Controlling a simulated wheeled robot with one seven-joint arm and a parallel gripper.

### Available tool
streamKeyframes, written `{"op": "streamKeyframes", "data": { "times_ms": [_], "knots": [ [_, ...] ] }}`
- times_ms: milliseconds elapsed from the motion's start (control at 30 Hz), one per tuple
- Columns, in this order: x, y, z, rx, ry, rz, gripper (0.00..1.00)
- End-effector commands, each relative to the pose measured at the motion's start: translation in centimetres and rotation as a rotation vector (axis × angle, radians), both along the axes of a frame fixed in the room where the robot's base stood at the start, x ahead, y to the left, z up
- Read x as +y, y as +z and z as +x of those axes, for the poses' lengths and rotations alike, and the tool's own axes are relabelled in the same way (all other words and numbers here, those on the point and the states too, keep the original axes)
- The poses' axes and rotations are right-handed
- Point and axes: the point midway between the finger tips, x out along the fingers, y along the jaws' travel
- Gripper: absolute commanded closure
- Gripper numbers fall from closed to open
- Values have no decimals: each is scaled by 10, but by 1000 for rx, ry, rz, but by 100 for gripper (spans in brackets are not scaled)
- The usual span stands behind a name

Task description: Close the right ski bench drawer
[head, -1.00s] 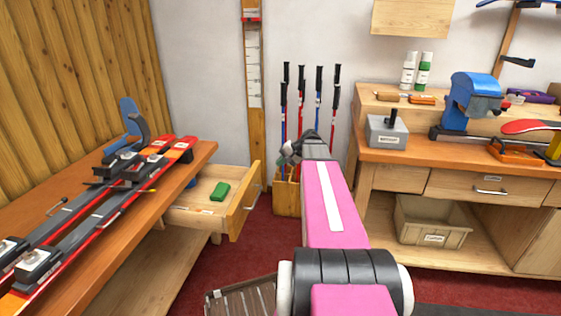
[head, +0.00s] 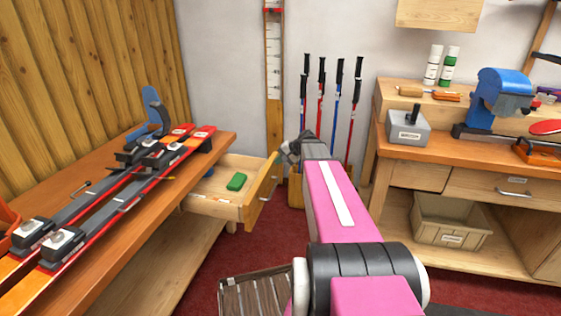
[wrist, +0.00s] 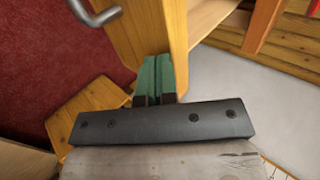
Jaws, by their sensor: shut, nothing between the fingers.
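My gripper (head: 288,150) is just right of the drawer front in the head view, mostly hidden behind my own pink arm. In the wrist view its green fingers (wrist: 155,76) are shut and empty. They point at the edge of the wooden drawer front (wrist: 150,30), very close to it; I cannot tell whether they touch. The metal drawer handle (wrist: 96,14) is to the left of the fingers there.
Skis (head: 120,200) lie on the ski bench. Ski poles (head: 337,95) stand in a wooden holder behind my arm. A slatted crate (head: 255,292) is on the red floor below the drawer.

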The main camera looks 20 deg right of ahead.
Motion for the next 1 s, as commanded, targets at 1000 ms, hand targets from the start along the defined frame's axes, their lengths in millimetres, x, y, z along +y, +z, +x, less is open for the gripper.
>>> {"op": "streamKeyframes", "data": {
  "times_ms": [1000],
  "knots": [
    [151,-1,90,0,4,0,100]
  ]
}}
